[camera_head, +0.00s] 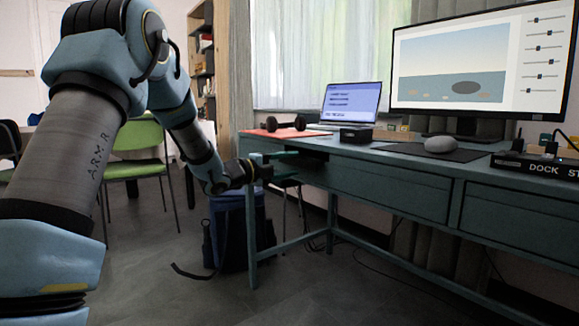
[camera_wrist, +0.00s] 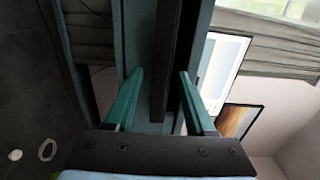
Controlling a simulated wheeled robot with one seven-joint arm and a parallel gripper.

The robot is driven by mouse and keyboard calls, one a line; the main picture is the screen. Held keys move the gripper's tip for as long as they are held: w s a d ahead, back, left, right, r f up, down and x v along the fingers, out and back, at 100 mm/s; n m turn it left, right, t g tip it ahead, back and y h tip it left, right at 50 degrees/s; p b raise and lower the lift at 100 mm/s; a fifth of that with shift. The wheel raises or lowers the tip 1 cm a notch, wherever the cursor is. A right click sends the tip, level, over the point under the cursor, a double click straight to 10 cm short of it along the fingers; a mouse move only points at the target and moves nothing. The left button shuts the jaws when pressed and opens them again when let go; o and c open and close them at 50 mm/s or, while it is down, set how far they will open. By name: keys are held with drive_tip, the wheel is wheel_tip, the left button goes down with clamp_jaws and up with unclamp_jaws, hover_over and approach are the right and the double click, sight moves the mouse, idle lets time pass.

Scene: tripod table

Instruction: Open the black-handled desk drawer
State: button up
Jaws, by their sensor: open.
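The teal desk (camera_head: 330,160) runs from the centre to the right in the head view. Its front has a wide drawer panel (camera_head: 390,190) and another panel (camera_head: 510,215) at the right. No black handle is clear in the head view. My gripper (camera_head: 286,168) is at the desk's left end, by a dark recess under the top. In the wrist view my gripper (camera_wrist: 161,74) is open, its two green fingers apart. A long dark strip (camera_wrist: 166,60) runs between the fingers; I cannot tell if it is the handle or a shadowed gap. Contact is not clear.
A dark blue bag (camera_head: 228,235) stands on the floor below my gripper. A green chair (camera_head: 138,150) is at the left. The front floor is clear.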

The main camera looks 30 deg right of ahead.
drive_tip(key=c, duration=0.8)
clamp_jaws()
drive_tip(key=shift+f, duration=0.25)
